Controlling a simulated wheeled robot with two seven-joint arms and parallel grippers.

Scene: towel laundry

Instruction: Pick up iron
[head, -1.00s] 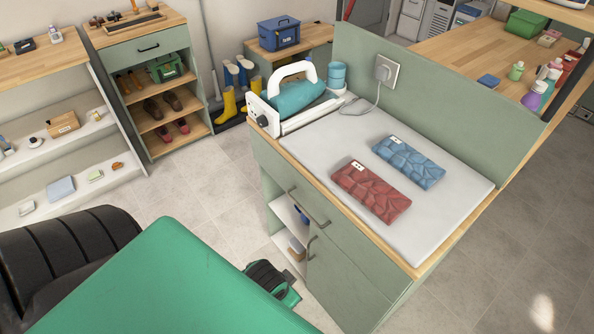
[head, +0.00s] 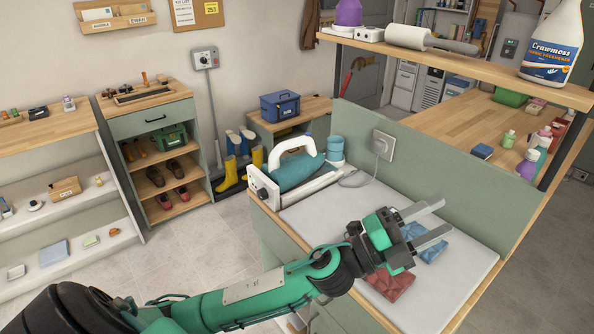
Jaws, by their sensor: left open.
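The iron (head: 294,169) is teal with a white handle. It rests on its white base (head: 264,187) at the far left corner of the ironing counter. My left gripper (head: 438,220) is open and empty, over the right part of the counter, with its fingers pointing right and away from the iron. It partly hides a red folded towel (head: 389,287) and a blue folded towel (head: 433,249). My right gripper is not in view.
The white ironing pad (head: 327,218) is clear between the iron and the towels. A cup (head: 335,148) stands behind the iron, and a cord runs to a wall socket (head: 383,145). A green panel (head: 440,170) and a raised shelf (head: 480,68) border the counter's back.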

